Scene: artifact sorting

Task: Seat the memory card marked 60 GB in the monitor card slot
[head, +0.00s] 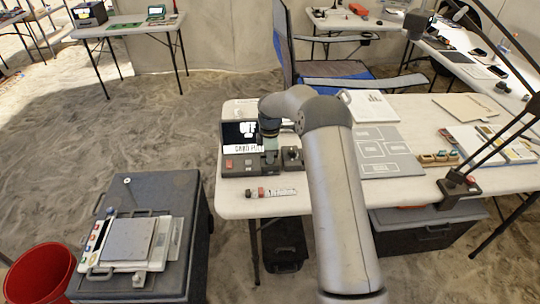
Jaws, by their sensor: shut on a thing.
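My gripper (270,158) points down at the monitor unit, just right of its screen, low over the dark base. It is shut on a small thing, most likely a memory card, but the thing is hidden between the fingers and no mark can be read. The monitor (232,137) is a dark unit with a lit screen, partly covered by my arm; white lettering shows on it. Its dark base (240,170) has red buttons at the left. The card slot is hidden or too small to make out. I cannot tell whether the held thing touches the base.
A row of small red, dark and white pieces (270,192) lies at the white table's front edge. A dark knobbed block (292,158) stands close right of my gripper. A grey outlined mat (384,152), wooden holder (438,158) and lamp base (460,187) are farther right.

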